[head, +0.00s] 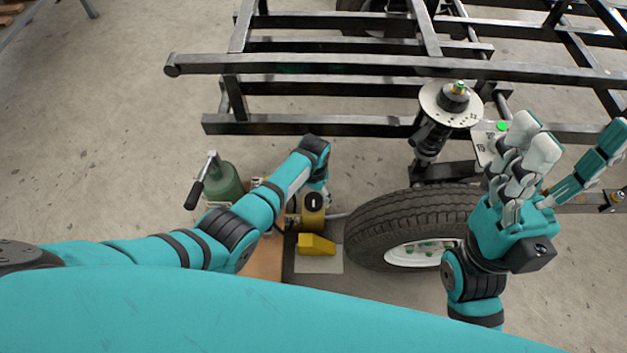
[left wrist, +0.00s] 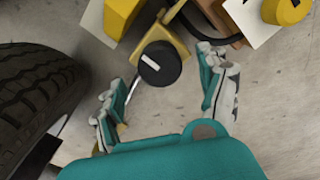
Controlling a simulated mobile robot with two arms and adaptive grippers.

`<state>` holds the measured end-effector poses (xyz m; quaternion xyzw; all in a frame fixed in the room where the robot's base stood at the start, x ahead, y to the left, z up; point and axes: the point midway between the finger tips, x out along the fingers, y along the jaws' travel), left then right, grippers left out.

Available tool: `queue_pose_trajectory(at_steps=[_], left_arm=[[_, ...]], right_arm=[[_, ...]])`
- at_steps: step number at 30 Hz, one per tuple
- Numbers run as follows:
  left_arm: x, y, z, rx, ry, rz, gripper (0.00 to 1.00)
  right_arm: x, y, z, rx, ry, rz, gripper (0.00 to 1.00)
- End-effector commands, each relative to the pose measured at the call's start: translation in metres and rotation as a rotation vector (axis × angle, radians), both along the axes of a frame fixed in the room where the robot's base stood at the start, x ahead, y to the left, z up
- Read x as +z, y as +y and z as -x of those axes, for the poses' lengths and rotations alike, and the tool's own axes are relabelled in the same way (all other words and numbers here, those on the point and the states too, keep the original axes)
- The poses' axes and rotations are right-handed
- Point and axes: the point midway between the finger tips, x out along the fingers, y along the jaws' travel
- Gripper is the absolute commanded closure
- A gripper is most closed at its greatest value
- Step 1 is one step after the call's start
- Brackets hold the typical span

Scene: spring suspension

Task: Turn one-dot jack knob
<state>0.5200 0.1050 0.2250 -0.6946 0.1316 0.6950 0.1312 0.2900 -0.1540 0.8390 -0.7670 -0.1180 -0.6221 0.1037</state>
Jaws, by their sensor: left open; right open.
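A round black knob (head: 313,201) with a white bar sits on a yellow jack body (head: 312,219) left of the tyre. In the left wrist view the knob (left wrist: 160,64) lies between my open left fingers, with clear gaps to both sides; I cannot tell if the fingertips touch it. No dot mark is legible on the jack. My left gripper (head: 322,186) is open and empty beside the knob, partly hidden by its wrist in the head view; it also shows in the left wrist view (left wrist: 163,74). My right gripper (head: 566,150) is open and empty above the wheel.
A tyre (head: 400,225) stands right of the jack. A yellow block (head: 316,245) lies on a pale sheet. A green bottle jack (head: 224,182) with a black-handled lever (head: 194,194) stands left. A black frame (head: 330,65) and a spring strut (head: 430,140) are behind.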

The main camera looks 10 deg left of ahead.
Motion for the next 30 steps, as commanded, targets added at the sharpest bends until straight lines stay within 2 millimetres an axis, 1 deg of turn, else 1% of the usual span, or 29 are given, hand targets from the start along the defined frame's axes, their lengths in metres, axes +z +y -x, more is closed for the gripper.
queue_pose_trajectory(at_steps=[1,6,12,15,18,30], left_arm=[[0.008,0.000,-0.001,0.000,-0.004,0.001,0.24],[0.038,0.000,0.000,0.001,-0.004,0.001,0.24],[0.066,0.000,0.000,0.002,-0.001,0.000,0.24],[0.072,0.000,0.001,0.002,0.000,0.000,0.24],[0.075,0.000,0.001,0.002,0.002,0.000,0.24],[0.075,0.000,0.001,0.002,0.001,0.001,0.24]], right_arm=[[0.000,0.000,0.000,0.000,0.000,0.000,0.35],[0.000,0.000,0.000,0.000,-0.001,0.001,0.35],[0.000,0.000,0.000,0.000,-0.001,0.001,0.35],[0.000,0.000,0.000,0.000,-0.001,0.001,0.35],[0.000,0.000,0.000,0.000,-0.001,0.001,0.35],[0.000,0.000,0.000,0.000,-0.001,0.001,0.35]])
